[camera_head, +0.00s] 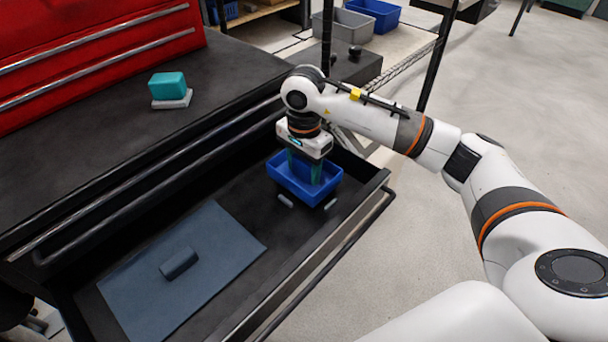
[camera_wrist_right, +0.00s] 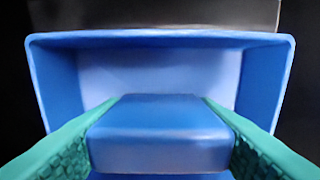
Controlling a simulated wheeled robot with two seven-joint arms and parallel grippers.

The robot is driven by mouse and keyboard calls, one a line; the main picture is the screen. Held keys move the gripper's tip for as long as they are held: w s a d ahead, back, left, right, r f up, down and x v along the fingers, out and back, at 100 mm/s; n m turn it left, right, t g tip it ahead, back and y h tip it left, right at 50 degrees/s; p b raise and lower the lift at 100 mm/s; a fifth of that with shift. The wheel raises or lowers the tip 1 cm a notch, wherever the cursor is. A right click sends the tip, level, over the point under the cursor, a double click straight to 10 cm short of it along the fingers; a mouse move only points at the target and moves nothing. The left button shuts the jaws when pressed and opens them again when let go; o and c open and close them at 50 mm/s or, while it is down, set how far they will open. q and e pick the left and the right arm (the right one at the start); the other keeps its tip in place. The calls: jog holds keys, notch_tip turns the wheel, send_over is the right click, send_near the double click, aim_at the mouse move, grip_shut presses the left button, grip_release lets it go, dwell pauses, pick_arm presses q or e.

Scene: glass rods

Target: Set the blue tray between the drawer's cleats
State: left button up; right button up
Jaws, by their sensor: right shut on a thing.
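The blue tray (camera_head: 326,189) is at the right end of the open drawer (camera_head: 245,190) in the head view. My right gripper (camera_head: 304,172) reaches down into it. In the right wrist view the green fingers (camera_wrist_right: 160,140) are shut on a blue raised block, the grip of the tray (camera_wrist_right: 160,39). Two small pale cleats (camera_head: 285,201) and (camera_head: 330,203) show on the drawer floor in front of the tray. Any cleats behind it are hidden. I cannot tell whether the tray touches the floor. My left gripper is not in view.
A blue-grey mat (camera_head: 205,250) with a dark block (camera_head: 178,263) on it covers the drawer's left part. A teal block on a pale base (camera_head: 168,90) stands on the black worktop (camera_head: 110,135) by the red tool chest (camera_head: 90,45). The drawer's walls surround the tray.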

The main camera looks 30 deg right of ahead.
aim_at(304, 176)
notch_tip(304, 176, down, 3)
jog(key=shift+r, duration=0.15)
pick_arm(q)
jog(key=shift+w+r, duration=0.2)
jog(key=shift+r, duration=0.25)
pick_arm(e)
jog(key=o, duration=1.2)
jog(key=shift+f, duration=0.2)
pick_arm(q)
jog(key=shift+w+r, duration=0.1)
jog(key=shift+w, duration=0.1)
pick_arm(e)
jog(key=shift+r, duration=0.15)
notch_tip(304, 176, up, 11)
jog(key=shift+f+p, duration=0.1)
jog(key=shift+p, duration=0.2)
jog(key=shift+r, duration=0.6)
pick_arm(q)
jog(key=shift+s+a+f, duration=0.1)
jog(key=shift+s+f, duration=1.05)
